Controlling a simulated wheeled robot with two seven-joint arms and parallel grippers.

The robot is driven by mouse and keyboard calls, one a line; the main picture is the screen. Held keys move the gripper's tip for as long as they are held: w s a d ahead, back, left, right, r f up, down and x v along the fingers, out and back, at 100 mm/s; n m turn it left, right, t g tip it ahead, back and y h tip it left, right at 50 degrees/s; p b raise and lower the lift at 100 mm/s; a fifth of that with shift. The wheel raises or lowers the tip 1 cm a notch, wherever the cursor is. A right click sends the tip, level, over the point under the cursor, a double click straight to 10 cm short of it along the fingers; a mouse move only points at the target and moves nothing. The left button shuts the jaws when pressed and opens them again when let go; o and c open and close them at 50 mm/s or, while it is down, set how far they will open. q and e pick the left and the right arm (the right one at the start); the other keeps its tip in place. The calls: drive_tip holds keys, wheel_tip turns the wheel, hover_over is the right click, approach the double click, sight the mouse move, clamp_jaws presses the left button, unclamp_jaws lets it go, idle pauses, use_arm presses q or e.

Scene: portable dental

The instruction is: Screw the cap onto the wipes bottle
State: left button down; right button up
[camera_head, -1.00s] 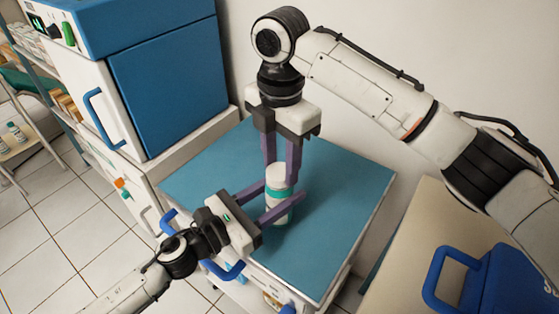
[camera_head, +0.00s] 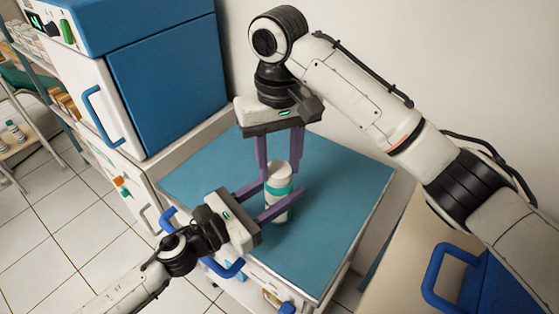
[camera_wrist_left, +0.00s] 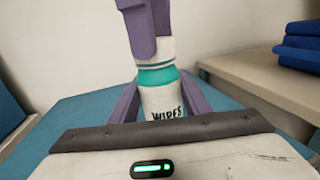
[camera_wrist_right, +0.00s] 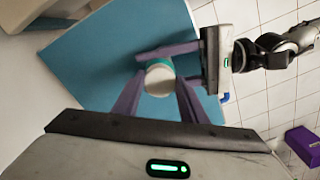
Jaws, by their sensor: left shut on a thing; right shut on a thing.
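The wipes bottle (camera_head: 278,200), white with a teal band, stands upright on the blue tabletop. Its lettering shows in the left wrist view (camera_wrist_left: 165,100). My left gripper (camera_head: 272,202) is shut around the bottle's body from the left front. The white cap (camera_head: 279,170) sits on top of the bottle, and its round top shows in the right wrist view (camera_wrist_right: 159,79). My right gripper (camera_head: 280,172) comes from above and is shut on the cap, one finger on each side. Whether the cap's thread is engaged cannot be seen.
The blue-topped cart (camera_head: 335,195) is clear around the bottle. A blue and white cabinet (camera_head: 170,80) stands at the back left. A blue case (camera_head: 495,285) lies on a beige surface at the lower right. A wall is behind.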

drive_tip(key=o, duration=1.1)
drive_tip(key=shift+r, duration=0.1)
wheel_tip(320, 180, up, 12)
drive_tip(key=shift+f, duration=0.1)
use_arm(q)
drive_tip(key=c, duration=0.9)
unclamp_jaws()
